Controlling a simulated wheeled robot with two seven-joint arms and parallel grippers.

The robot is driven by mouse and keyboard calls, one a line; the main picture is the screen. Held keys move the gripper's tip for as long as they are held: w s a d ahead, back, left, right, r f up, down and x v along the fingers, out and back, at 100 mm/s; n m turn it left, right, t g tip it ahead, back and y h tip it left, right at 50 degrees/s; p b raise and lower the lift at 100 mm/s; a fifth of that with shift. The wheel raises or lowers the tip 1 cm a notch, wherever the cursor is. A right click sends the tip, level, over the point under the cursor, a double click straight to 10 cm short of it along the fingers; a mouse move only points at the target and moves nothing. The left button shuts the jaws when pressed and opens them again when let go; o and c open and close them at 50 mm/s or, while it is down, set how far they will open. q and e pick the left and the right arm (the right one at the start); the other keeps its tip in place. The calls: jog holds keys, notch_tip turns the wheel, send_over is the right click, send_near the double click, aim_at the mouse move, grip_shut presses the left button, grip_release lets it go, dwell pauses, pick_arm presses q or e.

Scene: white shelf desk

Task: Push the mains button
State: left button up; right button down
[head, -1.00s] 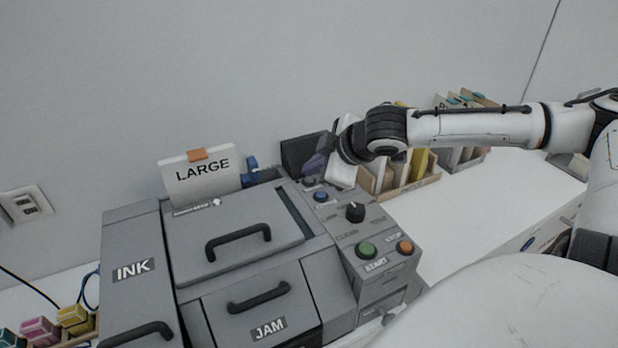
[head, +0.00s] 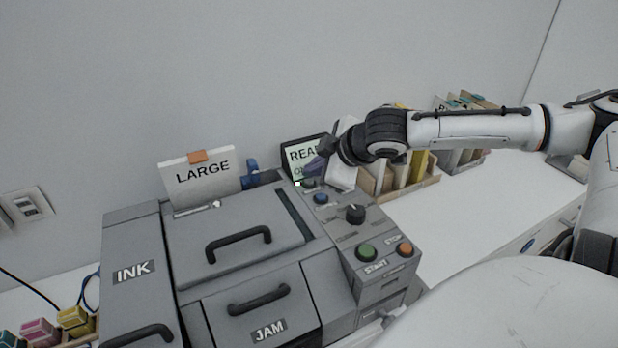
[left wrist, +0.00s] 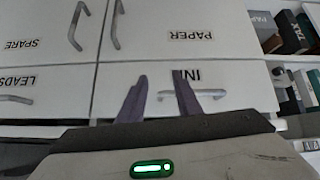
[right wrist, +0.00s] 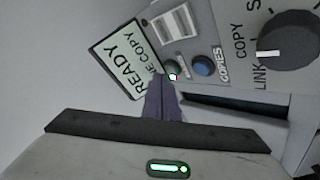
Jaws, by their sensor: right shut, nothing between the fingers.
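The copier's control panel (head: 375,232) is on the machine's right side. At its upper end, a small dark round button (head: 309,183), apparently the mains button, has a lit green-white lamp (head: 298,184) beside it. In the right wrist view the button (right wrist: 172,62) is partly hidden by the fingertips. My right gripper (head: 315,169) is shut and empty, its purple tips right at the button; I cannot tell whether they touch it. The tilted display (head: 303,155) behind is lit and reads READY. My left gripper (left wrist: 162,78) is open and empty, facing drawers.
A blue button (head: 320,198), a dark knob (head: 355,213), a green START button (head: 366,251) and an orange STOP button (head: 405,249) lie nearer on the panel. A LARGE card (head: 200,177) stands behind the lid. A file rack (head: 410,187) stands right of the machine.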

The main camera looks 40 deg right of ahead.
jog(key=shift+r, duration=0.1)
notch_tip(320, 180, up, 6)
jog(key=p, duration=0.6)
dwell(0.5)
